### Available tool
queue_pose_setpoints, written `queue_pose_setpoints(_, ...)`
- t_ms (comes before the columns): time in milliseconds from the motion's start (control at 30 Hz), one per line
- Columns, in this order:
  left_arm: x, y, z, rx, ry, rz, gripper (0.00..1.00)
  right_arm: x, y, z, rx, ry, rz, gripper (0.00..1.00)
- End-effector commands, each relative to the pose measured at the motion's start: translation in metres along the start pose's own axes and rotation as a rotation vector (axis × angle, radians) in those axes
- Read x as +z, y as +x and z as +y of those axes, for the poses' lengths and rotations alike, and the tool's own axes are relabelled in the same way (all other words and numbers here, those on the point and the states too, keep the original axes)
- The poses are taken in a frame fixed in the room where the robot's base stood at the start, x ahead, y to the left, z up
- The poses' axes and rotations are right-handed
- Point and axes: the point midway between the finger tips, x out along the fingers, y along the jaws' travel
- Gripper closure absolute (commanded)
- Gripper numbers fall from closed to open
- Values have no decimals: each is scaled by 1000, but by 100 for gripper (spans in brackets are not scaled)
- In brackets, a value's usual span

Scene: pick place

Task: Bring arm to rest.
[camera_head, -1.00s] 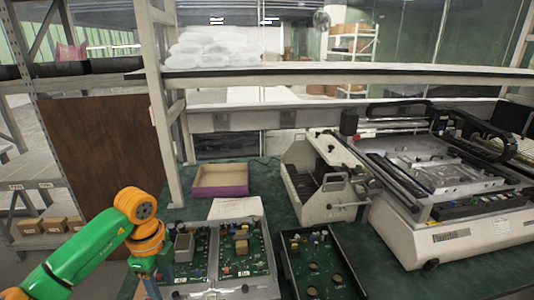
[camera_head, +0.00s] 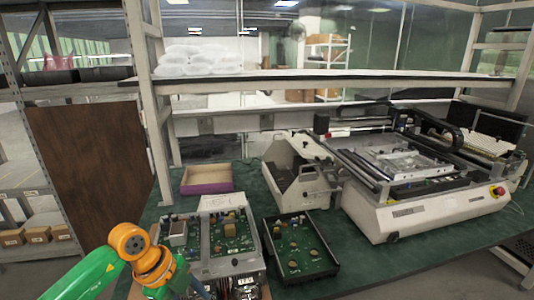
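My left arm comes in from the lower left in the head view, green with orange joints. Its wrist is beside the left edge of the grey tray of circuit boards (camera_head: 201,240). My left gripper is mostly hidden behind the wrist and cut off by the lower edge, so its fingers cannot be made out. My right arm and gripper are not in view. A black tray with a green circuit board (camera_head: 300,247) lies to the right of the grey tray on the green table (camera_head: 410,262).
A purple-edged cardboard box (camera_head: 207,180) stands behind the trays. A white machine (camera_head: 300,172) and a larger white printer-like machine (camera_head: 420,212) fill the right. A shelf (camera_head: 330,85) with white bags (camera_head: 200,62) spans the back. The table's front right is clear.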

Motion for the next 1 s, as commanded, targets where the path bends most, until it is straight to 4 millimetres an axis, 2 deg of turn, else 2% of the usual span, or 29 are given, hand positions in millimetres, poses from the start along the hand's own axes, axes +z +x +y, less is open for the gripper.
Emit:
queue_pose_setpoints(133, -60, 19, -14, -123, 134, 228, 48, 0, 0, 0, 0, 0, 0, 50)
queue_pose_setpoints(267, -133, 17, -30, -333, 233, 515, 48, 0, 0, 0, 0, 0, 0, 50)
queue_pose_setpoints(333, -179, -4, -42, -536, 240, 724, 48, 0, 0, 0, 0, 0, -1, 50)
queue_pose_setpoints(367, -196, -20, -50, -657, 212, 820, 48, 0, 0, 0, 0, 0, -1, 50)
queue_pose_setpoints(400, -208, -46, -62, -835, 132, 929, 48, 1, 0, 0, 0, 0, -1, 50)
queue_pose_setpoints(433, -205, -66, -71, -977, 36, 986, 48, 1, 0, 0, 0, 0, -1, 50)
queue_pose_setpoints(467, -193, -84, -79, -1114, -88, 1014, 48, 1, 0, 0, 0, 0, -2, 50)
queue_pose_setpoints(500, -163, -98, -86, -1270, -292, 999, 48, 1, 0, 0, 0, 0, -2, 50)
queue_pose_setpoints(533, -134, -100, -87, -1358, -461, 948, 48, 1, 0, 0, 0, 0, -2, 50)
queue_pose_setpoints(567, -102, -94, -83, -1416, -638, 870, 48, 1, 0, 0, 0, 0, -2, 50)
queue_pose_setpoints(600, -64, -78, -70, -1439, -846, 746, 48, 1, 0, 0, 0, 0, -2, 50)
queue_pose_setpoints(667, -23, -47, -41, -1398, -1087, 560, 48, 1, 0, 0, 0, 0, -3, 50)
queue_pose_setpoints(700, -4, -26, -19, -1341, -1208, 449, 48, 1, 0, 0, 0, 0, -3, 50)
queue_pose_setpoints(767, 13, 2, 15, -1237, -1343, 305, 48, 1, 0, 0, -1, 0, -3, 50)
queue_pose_setpoints(833, 22, 28, 52, -1105, -1451, 172, 48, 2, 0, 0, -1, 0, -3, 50)
queue_pose_setpoints(1000, 18, 72, 135, -783, -1593, -55, 48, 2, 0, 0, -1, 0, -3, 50)
